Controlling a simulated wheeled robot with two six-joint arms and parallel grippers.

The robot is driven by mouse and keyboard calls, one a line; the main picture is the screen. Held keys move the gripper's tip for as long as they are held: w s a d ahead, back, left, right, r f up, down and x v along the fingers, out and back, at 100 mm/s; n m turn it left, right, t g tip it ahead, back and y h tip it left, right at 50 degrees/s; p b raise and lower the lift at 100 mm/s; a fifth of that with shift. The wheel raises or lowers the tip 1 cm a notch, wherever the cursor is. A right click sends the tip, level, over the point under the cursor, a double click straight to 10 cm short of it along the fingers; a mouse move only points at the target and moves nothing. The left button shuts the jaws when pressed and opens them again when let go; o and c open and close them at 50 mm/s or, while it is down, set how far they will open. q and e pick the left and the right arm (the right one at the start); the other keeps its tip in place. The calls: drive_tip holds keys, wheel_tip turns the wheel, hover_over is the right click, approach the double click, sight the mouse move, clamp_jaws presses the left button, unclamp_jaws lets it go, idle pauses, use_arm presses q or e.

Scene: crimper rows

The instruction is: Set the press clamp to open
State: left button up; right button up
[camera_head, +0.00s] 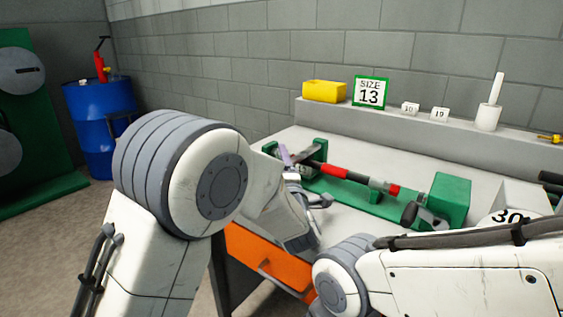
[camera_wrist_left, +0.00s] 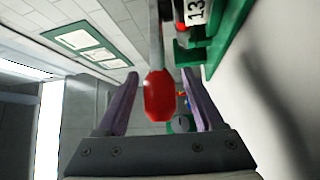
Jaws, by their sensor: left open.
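The press clamp is a green fixture (camera_head: 350,190) on the white bench, with a red and grey rod along it. In the left wrist view, a grey lever with a red grip (camera_wrist_left: 159,95) reaches down between the purple fingers of my left gripper (camera_wrist_left: 160,76). The fingers are open, with a gap on each side of the red grip. In the head view, my left gripper (camera_head: 291,158) is at the clamp's left end, partly hidden by my arm. A white tag marked 13 (camera_wrist_left: 196,10) shows on the fixture.
A yellow box (camera_head: 324,91), a green-framed SIZE 13 sign (camera_head: 370,92) and small number tags (camera_head: 410,108) stand on the back ledge. A green block (camera_head: 450,198) is at the clamp's right end. An orange drawer front (camera_head: 265,258) is below the bench top.

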use_arm(q)
drive_tip(key=shift+w, duration=0.4)
clamp_jaws()
idle(1.2)
